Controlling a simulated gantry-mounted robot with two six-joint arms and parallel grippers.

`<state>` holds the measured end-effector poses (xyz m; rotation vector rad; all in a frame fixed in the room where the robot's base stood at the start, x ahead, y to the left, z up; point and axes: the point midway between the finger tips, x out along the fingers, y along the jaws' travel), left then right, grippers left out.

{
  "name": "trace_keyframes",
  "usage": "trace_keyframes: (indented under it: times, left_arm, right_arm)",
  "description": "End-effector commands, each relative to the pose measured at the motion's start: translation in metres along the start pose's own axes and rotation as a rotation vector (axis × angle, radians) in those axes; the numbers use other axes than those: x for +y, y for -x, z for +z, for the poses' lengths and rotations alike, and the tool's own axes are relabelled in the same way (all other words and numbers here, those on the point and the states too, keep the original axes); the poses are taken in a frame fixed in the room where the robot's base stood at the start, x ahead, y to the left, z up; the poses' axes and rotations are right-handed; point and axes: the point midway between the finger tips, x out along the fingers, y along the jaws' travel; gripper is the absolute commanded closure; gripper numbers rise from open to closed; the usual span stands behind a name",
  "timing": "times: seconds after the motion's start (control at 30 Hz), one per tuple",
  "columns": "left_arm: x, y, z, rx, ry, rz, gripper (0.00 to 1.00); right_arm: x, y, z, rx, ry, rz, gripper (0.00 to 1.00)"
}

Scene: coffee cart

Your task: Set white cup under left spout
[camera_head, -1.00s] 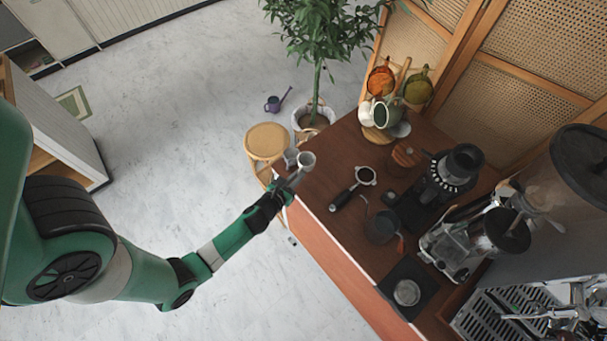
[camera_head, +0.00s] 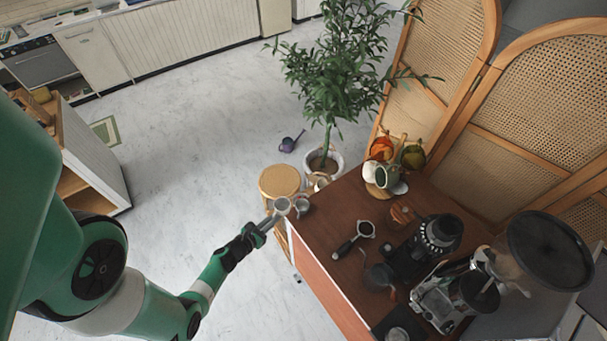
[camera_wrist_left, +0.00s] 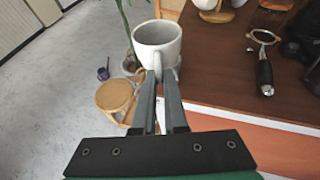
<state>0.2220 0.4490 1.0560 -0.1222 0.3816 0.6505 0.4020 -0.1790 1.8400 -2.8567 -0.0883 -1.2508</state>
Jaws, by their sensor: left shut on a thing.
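The white cup (camera_wrist_left: 157,42) fills the upper middle of the left wrist view, upright, with its handle between my fingers. The left spout is not in view. My right gripper is not in view.
A portafilter (camera_head: 365,229) lies on the brown counter (camera_head: 330,215). A black grinder (camera_head: 437,235), a dark pitcher (camera_head: 379,277) and a silver machine (camera_head: 437,305) stand to the right. A stool (camera_head: 280,181) and plant (camera_head: 335,70) stand beside the counter.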

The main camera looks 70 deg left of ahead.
Motion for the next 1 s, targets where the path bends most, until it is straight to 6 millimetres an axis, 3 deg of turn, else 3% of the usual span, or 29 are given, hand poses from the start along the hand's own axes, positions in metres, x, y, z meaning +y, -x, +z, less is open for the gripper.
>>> trace_keyframes:
  times: [0.27, 0.37, 0.57, 0.77, 0.9, 1.0]
  left_arm:
    - [-0.006, -0.001, 0.001, -0.001, -0.007, -0.017, 1.0]
    - [-0.029, -0.004, 0.002, -0.002, -0.033, -0.079, 1.0]
    - [-0.073, -0.01, 0.041, -0.01, -0.106, -0.237, 1.0]
    - [-0.138, -0.002, 0.098, -0.018, -0.203, -0.467, 1.0]
    - [-0.199, 0.024, 0.14, -0.017, -0.292, -0.684, 1.0]
    - [-0.235, 0.049, 0.161, -0.016, -0.351, -0.829, 1.0]
  right_arm:
    - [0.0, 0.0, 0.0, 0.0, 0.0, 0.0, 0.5]
    - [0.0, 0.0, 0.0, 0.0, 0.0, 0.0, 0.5]
    - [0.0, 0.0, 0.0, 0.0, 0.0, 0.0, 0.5]
    - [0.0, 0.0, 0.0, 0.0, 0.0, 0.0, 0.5]
    - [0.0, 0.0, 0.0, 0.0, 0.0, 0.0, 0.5]
    - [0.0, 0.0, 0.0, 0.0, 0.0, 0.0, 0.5]
